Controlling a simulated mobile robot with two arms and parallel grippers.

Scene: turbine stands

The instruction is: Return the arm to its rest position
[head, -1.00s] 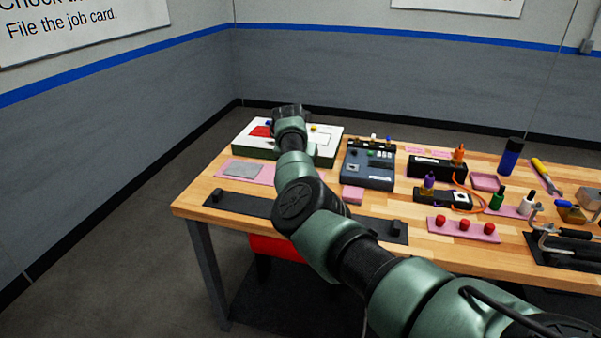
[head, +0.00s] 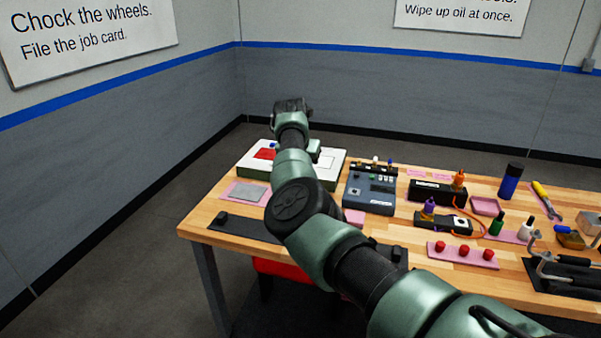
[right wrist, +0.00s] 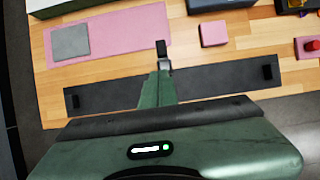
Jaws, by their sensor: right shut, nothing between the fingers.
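My right arm (head: 325,235) comes in from the lower right of the head view and reaches over the workbench. Its dark wrist end (head: 291,108) is above the white and green box at the table's far left. The fingers are not clear in the head view. In the right wrist view my right gripper (right wrist: 161,50) is shut and empty, above the bench and the black strip. Nothing touches it there. My left gripper is not in view.
The wooden bench (head: 215,233) holds a white-topped box (head: 330,165), a blue-grey device (head: 370,190), a black strip (head: 245,228), a grey plate on a pink mat (head: 249,193), red knobs (head: 464,251), bottles and tools. Open floor lies left of the bench.

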